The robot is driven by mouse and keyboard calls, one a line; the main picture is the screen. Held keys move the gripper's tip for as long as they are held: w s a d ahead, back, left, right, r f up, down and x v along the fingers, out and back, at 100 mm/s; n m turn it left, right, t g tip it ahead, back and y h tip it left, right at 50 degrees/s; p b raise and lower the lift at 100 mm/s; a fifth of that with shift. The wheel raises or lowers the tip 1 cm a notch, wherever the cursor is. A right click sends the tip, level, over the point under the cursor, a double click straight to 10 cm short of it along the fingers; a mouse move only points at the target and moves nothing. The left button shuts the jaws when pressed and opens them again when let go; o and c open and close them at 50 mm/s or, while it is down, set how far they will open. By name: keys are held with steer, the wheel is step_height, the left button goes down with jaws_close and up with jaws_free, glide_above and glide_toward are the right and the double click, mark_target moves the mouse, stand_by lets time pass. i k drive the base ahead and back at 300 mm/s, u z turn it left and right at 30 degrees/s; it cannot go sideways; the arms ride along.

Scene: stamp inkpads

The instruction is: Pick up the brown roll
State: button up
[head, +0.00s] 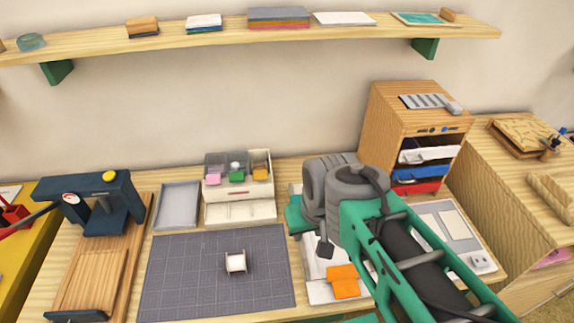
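A small pale block-like thing with tan edges (235,263) sits on the dark grey gridded mat (180,285). It may be the brown roll, but it is too small to tell. My arm, green with grey joints, reaches in from the lower right. The gripper end of my arm, around a small dark part (325,249), is over the papers right of the mat, apart from the pale thing. Its fingers cannot be made out.
A dark blue press (95,190) stands left on a wooden board. A grey tray (177,206) and a white drawer box (240,209) are behind the mat. A wooden cabinet (395,120) stands back right. A shelf (300,32) crosses the wall. The mat is mostly clear.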

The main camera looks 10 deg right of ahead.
mark_target(263, 167)
steer(key=k, duration=0.85)
steer(key=u, duration=0.95)
steer(key=i, duration=1)
steer(key=z, duration=0.05)
